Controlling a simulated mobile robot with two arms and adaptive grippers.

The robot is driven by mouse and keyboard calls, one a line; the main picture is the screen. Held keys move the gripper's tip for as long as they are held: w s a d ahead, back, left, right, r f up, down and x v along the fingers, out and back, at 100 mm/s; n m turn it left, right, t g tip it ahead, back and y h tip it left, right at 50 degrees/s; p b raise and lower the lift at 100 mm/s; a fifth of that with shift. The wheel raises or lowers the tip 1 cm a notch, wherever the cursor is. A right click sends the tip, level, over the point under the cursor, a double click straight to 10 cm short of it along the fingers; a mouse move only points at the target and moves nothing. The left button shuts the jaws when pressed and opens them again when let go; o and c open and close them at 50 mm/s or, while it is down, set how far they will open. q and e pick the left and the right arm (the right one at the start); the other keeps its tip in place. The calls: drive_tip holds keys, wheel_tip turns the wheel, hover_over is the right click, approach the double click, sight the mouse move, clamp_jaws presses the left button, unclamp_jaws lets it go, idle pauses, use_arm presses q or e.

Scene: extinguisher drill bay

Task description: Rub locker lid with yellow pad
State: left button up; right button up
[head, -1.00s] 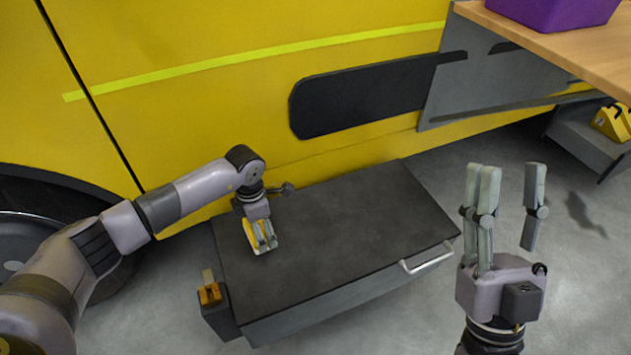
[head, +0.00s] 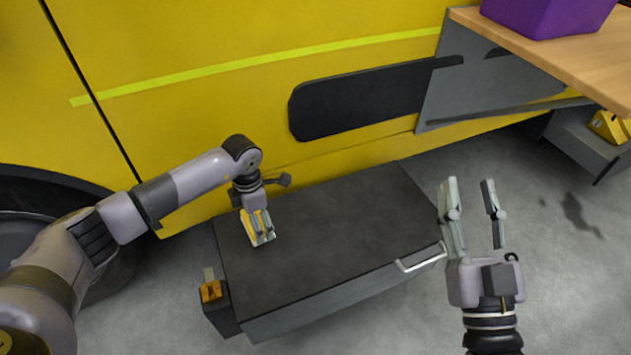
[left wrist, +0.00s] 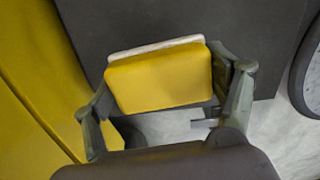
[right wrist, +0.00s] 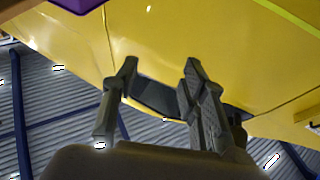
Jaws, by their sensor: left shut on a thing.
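The locker (head: 290,319) is a low dark grey box with a flat lid (head: 340,232) and a silver handle on its right front side. My left gripper (head: 260,232) is shut on the yellow pad (left wrist: 160,80), which has a pale layer along its far face. The gripper points down at the left part of the lid, and the pad is at or just above the surface; I cannot tell if it touches. My right gripper (head: 474,190) is open and empty, raised to the right of the locker. It also shows empty in the right wrist view (right wrist: 160,75).
A yellow vehicle side with a black panel (head: 365,97) stands right behind the locker. A small dark box with an orange part (head: 212,291) is at the locker's left front. A wooden table (head: 550,55) with a purple bin (head: 548,14) is at upper right.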

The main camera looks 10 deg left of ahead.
use_arm(q)
drive_tip(key=shift+r, duration=0.5)
drive_tip(key=shift+r+p, duration=0.45)
drive_tip(key=shift+p, duration=0.15)
drive_tip(key=shift+r+p, duration=0.45)
drive_tip(key=shift+r, duration=0.25)
use_arm(e)
wheel_tip(320, 180, down, 10)
drive_tip(key=d+g+h, duration=0.2)
drive_tip(key=g, duration=0.4)
drive_tip(key=shift+d+h, duration=0.25)
drive_tip(key=shift+h, duration=0.05)
